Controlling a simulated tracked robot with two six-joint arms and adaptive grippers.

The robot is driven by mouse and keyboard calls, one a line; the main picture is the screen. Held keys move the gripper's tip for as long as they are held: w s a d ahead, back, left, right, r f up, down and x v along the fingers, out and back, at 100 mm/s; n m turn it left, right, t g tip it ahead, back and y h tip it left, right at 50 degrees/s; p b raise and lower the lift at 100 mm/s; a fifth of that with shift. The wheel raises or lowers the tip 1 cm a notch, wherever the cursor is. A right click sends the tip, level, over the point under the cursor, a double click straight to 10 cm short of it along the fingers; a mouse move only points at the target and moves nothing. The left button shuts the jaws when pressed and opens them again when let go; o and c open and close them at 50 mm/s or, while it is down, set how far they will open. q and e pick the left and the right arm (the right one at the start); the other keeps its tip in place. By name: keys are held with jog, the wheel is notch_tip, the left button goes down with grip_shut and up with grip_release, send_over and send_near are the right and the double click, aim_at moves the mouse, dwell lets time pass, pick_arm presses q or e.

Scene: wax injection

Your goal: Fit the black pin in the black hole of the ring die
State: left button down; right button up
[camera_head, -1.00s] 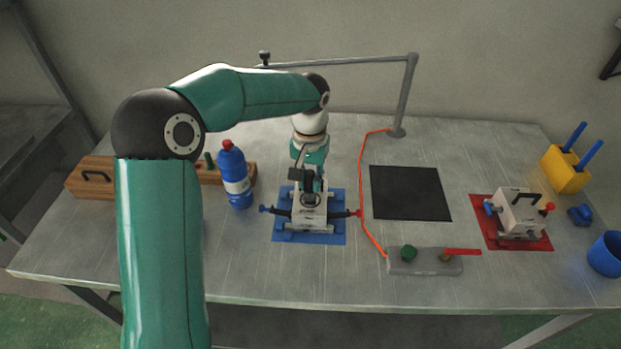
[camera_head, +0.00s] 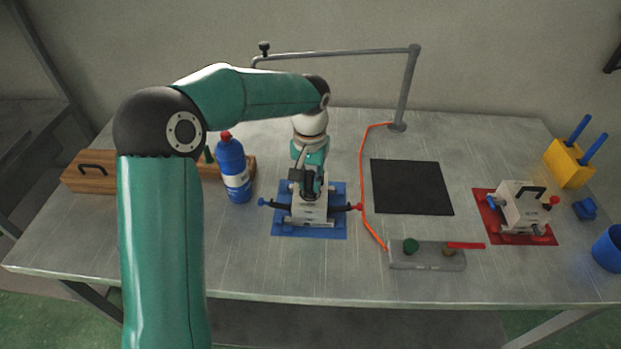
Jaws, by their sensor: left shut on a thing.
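A pale grey block die (camera_head: 309,212) stands on the blue mat (camera_head: 283,231) at the middle of the table. A blue-ended rod (camera_head: 266,203) sticks out on its left and a red-ended rod (camera_head: 353,207) on its right. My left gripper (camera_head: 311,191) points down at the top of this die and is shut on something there. The gripper hides what it holds, so I cannot make out the black pin or the black hole. A second pale die (camera_head: 521,211) with a black handle sits on the red mat (camera_head: 490,220) at the right. My right gripper is not in view.
A blue bottle (camera_head: 234,172) stands close left of the blue mat. An orange cord (camera_head: 362,190) and a black mat (camera_head: 411,187) lie to its right. A grey block (camera_head: 428,258) with knobs is at the front; a jointed stand (camera_head: 403,90) rises behind.

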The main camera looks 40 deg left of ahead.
pick_arm(q)
jog(key=shift+f+b, duration=0.65)
jog(key=shift+f, duration=0.25)
jog(key=c, duration=1)
grip_release()
jog(key=shift+o, duration=0.2)
notch_tip(320, 180, up, 12)
jog(key=shift+f, duration=0.1)
